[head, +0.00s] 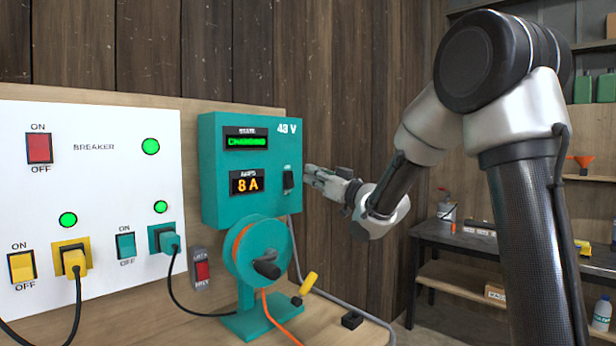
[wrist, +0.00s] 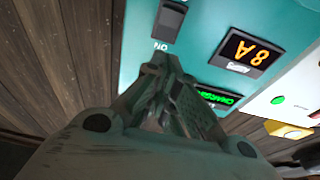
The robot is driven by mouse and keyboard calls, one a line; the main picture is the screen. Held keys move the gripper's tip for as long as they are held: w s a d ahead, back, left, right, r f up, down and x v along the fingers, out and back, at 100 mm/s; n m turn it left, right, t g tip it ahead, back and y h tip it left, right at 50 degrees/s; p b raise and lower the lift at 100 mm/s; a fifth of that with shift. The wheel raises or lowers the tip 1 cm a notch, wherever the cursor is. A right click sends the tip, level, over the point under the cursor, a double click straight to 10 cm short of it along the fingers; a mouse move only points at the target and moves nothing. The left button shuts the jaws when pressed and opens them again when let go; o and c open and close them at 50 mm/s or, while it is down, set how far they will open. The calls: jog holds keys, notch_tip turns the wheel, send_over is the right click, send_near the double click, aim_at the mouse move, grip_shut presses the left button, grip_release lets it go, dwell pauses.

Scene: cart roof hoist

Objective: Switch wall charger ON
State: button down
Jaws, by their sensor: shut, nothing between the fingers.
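The teal wall charger (head: 213,185) hangs on the wooden wall. Its green display (head: 246,141) reads as charging, and its amber display (head: 248,182) shows 8 A. A black rocker switch (head: 288,181) sits at the right of its front; it also shows in the wrist view (wrist: 169,22). My gripper (head: 309,175) is shut and empty, just right of the switch in the head view. In the wrist view the fingertips (wrist: 172,62) point at the charger face close by the switch. I cannot tell whether they touch it.
A white breaker panel (head: 95,190) with lit green lamps, switches and yellow and teal plugs is at left. A teal cable reel (head: 245,255) stands below the charger. A red-switch box (head: 201,270) is beside it. A dark bench (head: 460,240) stands at right.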

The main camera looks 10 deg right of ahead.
jog(key=r+v, duration=0.1)
jog(key=v, duration=0.6)
jog(key=shift+s+r, duration=0.3)
jog(key=shift+d, duration=0.15)
